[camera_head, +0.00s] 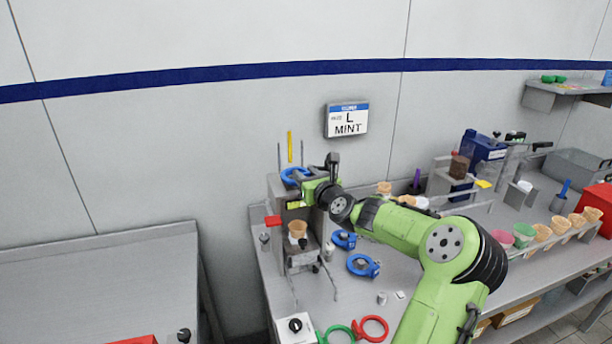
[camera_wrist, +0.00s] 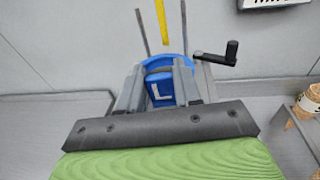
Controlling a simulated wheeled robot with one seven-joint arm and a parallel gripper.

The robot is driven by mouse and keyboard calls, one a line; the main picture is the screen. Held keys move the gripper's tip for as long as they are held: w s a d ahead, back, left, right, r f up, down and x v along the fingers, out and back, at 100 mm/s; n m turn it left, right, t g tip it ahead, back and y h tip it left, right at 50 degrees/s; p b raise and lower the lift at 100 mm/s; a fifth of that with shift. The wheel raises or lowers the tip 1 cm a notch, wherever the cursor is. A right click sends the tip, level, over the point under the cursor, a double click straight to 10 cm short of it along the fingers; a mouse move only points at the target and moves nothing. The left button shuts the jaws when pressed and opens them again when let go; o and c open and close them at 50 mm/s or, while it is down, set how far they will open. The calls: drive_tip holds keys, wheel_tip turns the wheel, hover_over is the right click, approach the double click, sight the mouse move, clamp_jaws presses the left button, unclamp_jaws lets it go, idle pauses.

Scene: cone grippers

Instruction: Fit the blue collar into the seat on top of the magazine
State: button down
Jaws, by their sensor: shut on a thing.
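The blue collar (camera_head: 291,175) is at the top of the magazine (camera_head: 278,190), a grey metal stand. In the wrist view, the collar's ring (camera_wrist: 181,63) lies beyond the fingers and its tab bears a white L. My gripper (camera_wrist: 166,88) is shut on this tab, with a finger on each side. It also shows at the magazine's top in the head view (camera_head: 308,186). Two thin upright rods and a yellow strip (camera_wrist: 161,22) rise behind the ring. The seat is hidden under the collar and gripper, so I cannot tell whether the ring is fully down in it.
Two other blue collars (camera_head: 362,266) lie on the bench right of the magazine. A green ring (camera_head: 337,335) and red ring (camera_head: 371,328) lie at the front. A black crank (camera_wrist: 219,54) juts out close right of the fingers. A wall sign (camera_head: 347,120) reads L MINT.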

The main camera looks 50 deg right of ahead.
drive_tip(key=shift+f+b, duration=0.45)
drive_tip(key=shift+f, duration=0.4)
drive_tip(key=c, duration=0.7)
unclamp_jaws()
drive_tip(key=p+v, duration=0.1)
drive_tip(key=v, duration=1.4)
drive_tip(key=shift+s, duration=0.4)
drive_tip(key=shift+w+a, duration=0.1)
drive_tip(key=shift+a, duration=0.1)
